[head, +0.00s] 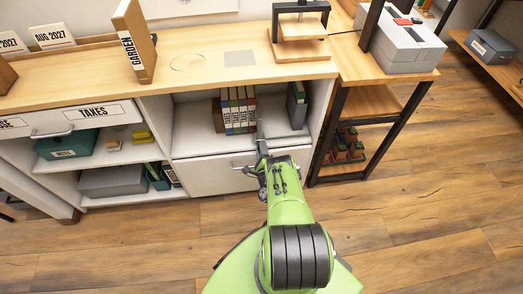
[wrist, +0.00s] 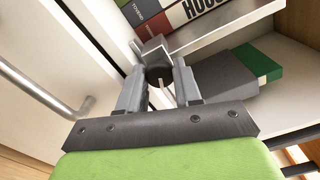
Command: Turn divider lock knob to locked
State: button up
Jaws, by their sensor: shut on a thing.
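The lock knob (wrist: 158,76) is small, dark and round with a pale pointer line, and sits between my fingers in the wrist view. A grey block (wrist: 154,48) stands just beyond it. My gripper (wrist: 157,88) is shut on the knob, with one finger on each side. In the head view my gripper (head: 262,150) is at the front of the open shelf, and the knob is hidden or too small to make out. Which lock position the pointer line marks cannot be told.
Several upright books (head: 237,108) stand in the shelf, with a dark grey and green binder (head: 297,104) to their right. Below is a white drawer with a metal handle (wrist: 45,88), close beside my gripper. A GARDEN binder (head: 133,42) stands on the countertop. The wooden floor is clear.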

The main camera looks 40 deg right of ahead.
jog(key=shift+m, duration=1)
jog(key=o, duration=1)
jog(key=shift+o, duration=0.2)
